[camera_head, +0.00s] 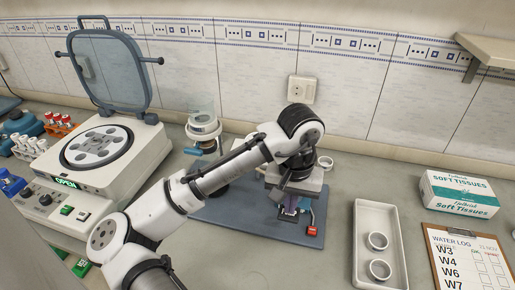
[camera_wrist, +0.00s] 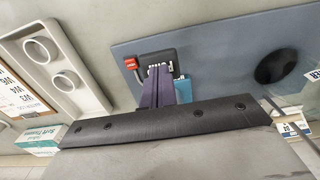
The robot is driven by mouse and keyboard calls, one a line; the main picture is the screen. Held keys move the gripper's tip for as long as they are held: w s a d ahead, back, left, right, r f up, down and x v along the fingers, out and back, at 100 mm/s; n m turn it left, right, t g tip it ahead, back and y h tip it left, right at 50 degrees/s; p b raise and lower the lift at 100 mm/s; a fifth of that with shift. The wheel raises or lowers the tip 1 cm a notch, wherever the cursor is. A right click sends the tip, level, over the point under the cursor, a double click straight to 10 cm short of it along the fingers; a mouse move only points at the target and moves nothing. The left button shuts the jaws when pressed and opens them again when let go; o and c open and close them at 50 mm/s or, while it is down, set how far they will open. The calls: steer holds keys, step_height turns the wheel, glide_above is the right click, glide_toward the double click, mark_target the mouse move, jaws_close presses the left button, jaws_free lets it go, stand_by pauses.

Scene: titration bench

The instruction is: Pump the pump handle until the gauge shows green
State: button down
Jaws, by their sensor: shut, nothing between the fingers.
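My gripper (camera_head: 289,207) is shut and empty, pointing down over the blue-grey mat (camera_head: 230,212). Its purple fingers lie together in the wrist view (camera_wrist: 160,78). Just past the fingertips is a small black unit (camera_wrist: 158,60) with white marks. A red block (camera_wrist: 131,64) sits at its side. The red block also shows in the head view (camera_head: 312,230), at the mat's front right. It may be the pump handle's grip; I cannot tell for sure. I cannot make out a gauge reading. My wrist hides part of the apparatus behind it.
A white tray (camera_head: 363,270) with two small rings is right of the mat. A tissue box (camera_head: 458,192) and clipboard (camera_head: 465,236) are farther right. A centrifuge with open lid (camera_head: 97,147) stands left. A white-collared glass apparatus (camera_head: 204,127) stands behind my arm.

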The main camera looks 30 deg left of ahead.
steer(key=shift+r+p, duration=2.6)
steer(key=shift+r, duration=1.25)
steer(key=shift+r, duration=2.55)
